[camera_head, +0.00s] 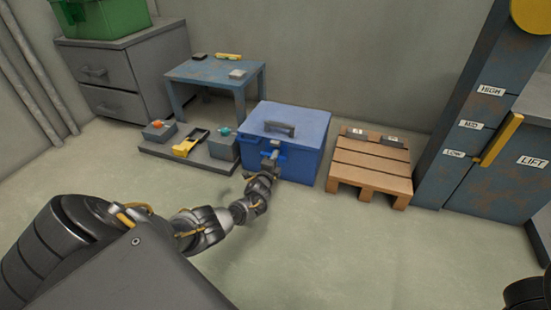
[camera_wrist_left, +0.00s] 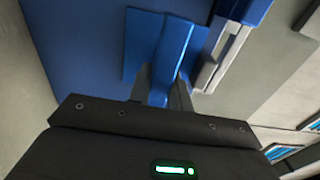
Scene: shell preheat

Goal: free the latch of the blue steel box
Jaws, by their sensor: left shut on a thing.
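The blue steel box (camera_head: 312,140) stands on the floor at the middle of the head view, its lid down and a dark handle (camera_head: 279,128) on top. My left gripper (camera_head: 269,160) is at the front face of the box, by the latch. In the left wrist view my left gripper (camera_wrist_left: 160,92) is shut on the blue latch (camera_wrist_left: 160,55), a ridged plate between its two fingers. A grey metal strip (camera_wrist_left: 222,55) runs beside the latch. The fingers partly hide the latch's lower end. My right gripper is not in view.
A wooden pallet (camera_head: 371,175) is close to the right of the box. A blue table (camera_head: 215,72) and a low grey platform (camera_head: 190,158) with small items stand left. A lift column (camera_head: 470,110) with a yellow lever (camera_head: 500,140) is at right. The front floor is clear.

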